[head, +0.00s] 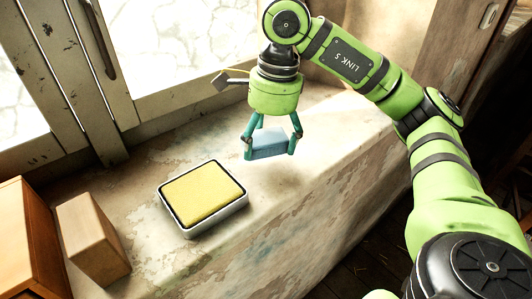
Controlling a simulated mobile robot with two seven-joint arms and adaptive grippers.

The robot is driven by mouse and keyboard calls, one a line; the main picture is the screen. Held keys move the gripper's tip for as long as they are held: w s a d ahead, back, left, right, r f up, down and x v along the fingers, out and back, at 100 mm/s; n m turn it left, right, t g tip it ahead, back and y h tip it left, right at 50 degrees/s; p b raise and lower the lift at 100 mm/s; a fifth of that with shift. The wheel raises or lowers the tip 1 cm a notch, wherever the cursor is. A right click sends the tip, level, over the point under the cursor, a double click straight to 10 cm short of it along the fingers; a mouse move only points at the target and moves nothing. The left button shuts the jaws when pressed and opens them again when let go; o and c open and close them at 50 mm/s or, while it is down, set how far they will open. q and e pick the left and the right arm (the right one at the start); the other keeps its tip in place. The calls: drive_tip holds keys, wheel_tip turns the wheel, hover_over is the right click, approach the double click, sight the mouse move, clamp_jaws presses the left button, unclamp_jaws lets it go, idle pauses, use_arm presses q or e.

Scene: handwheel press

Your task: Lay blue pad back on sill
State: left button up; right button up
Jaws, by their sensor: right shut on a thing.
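A blue pad (268,143) is held between the teal fingers of my right gripper (271,147), which is shut on it. The gripper points down and holds the pad over the worn stone sill (300,200). The pad looks a little above the sill, but the exact gap is hard to tell. My left gripper does not show in the head view.
A white-rimmed tray (218,221) with a yellow pad (202,193) in it stands on the sill left of the gripper. A brown block (93,240) and an orange-brown wooden box (28,245) are at the left. A window frame (100,80) rises behind. The sill's right stretch is bare.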

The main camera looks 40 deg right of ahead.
sight(267, 157)
wheel_tip(267, 157, down, 3)
drive_tip(key=shift+f+p, duration=0.1)
drive_tip(key=shift+p, duration=0.65)
drive_tip(key=shift+f, duration=0.6)
drive_tip(key=o, duration=1)
